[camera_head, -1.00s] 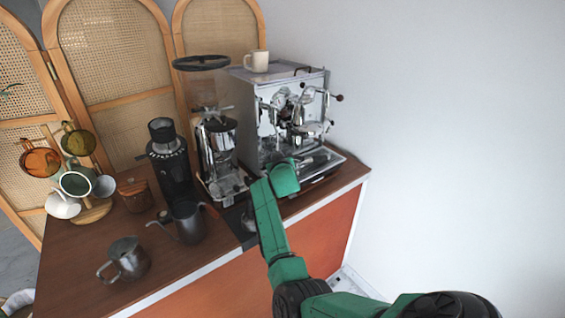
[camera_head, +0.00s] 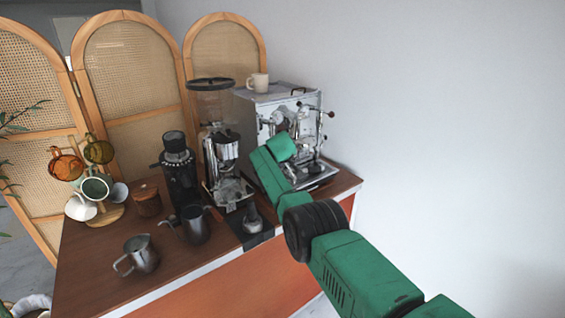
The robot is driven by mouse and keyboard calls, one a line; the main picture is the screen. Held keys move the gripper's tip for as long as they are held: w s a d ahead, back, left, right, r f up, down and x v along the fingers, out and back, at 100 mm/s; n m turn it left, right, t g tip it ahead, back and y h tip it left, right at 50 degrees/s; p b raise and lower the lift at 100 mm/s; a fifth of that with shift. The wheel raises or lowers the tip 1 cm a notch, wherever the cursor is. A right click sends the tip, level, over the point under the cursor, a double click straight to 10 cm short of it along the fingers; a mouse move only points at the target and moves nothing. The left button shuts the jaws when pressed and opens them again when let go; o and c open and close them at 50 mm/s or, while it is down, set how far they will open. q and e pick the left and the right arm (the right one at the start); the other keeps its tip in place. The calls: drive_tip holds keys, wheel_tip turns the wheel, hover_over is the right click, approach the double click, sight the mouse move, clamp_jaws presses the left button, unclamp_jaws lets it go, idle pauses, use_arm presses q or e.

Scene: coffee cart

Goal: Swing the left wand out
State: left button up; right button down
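The chrome espresso machine (camera_head: 258,110) stands at the right end of the cart top (camera_head: 90,255), with levers and dark-red knobs on its front. My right arm, green and black, comes in from the lower right, and its far end overlaps the left part of the machine's front. The left wand cannot be made out there; the arm may cover it. My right gripper's fingers do not show; the arm's links hide that end, so any contact with the machine cannot be told. My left arm and gripper are not in view.
Left of the machine stand a tall grinder (camera_head: 217,150), a smaller black grinder (camera_head: 180,175), a dark kettle (camera_head: 196,226) and a steel pitcher (camera_head: 141,252). A tamper (camera_head: 252,220) sits on a dark mat. A cup (camera_head: 258,82) is on the machine. A mug tree (camera_head: 107,214) stands left.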

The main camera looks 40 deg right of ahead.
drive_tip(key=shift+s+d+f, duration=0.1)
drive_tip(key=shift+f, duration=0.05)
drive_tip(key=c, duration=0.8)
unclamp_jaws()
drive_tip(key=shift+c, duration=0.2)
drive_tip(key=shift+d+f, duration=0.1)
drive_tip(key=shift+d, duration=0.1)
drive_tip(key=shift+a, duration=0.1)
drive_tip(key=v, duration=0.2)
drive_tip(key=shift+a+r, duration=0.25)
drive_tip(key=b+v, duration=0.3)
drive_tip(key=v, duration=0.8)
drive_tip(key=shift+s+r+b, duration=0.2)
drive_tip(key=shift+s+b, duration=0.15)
drive_tip(key=shift+b, duration=0.05)
